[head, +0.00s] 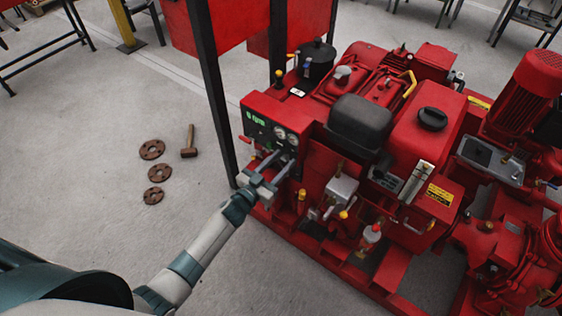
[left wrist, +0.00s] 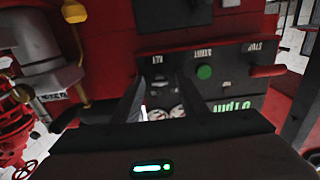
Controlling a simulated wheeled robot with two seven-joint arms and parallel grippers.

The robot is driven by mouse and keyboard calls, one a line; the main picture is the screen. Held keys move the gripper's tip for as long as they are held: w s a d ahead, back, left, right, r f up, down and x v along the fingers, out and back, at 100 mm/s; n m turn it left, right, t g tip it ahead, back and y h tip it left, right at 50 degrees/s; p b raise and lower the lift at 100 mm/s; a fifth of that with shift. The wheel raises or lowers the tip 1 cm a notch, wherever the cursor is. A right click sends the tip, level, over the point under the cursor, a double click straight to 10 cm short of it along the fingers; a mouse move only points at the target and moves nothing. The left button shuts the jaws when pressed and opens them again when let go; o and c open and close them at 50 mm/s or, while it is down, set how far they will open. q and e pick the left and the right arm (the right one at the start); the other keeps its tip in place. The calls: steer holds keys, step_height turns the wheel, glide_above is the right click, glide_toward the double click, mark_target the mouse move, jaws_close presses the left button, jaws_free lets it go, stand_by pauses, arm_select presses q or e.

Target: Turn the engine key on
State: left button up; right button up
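The engine's control panel (head: 262,129) is a dark plate on the red pumpset, with a green "0 rpm" readout and round gauges. My left gripper (head: 277,160) is in front of its lower part, its two fingers apart and pointing at it. In the left wrist view the panel is upside down, with a KEY label (left wrist: 157,58), a green START button (left wrist: 204,72) and a red STOP handle (left wrist: 268,70). The left fingertips (left wrist: 160,84) are near the KEY label. My right gripper is not in view.
A black post (head: 209,90) stands just left of the panel. A hammer (head: 189,141) and rusty discs (head: 159,172) lie on the floor to the left. A yellow-handled valve (left wrist: 75,72) is beside the panel. The grey floor at left is mostly clear.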

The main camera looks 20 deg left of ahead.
arm_select(q)
steer(key=shift+c, duration=0.3)
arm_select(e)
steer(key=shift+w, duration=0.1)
arm_select(q)
jaws_close()
steer(key=shift+m+b, duration=0.9)
steer(key=shift+m, duration=3.7)
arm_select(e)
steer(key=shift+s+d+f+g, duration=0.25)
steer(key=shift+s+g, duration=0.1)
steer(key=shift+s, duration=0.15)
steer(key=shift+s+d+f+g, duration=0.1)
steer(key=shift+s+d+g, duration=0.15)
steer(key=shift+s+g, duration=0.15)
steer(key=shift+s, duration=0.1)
arm_select(q)
steer(key=shift+o, duration=0.3)
jaws_free()
steer(key=shift+s, duration=0.15)
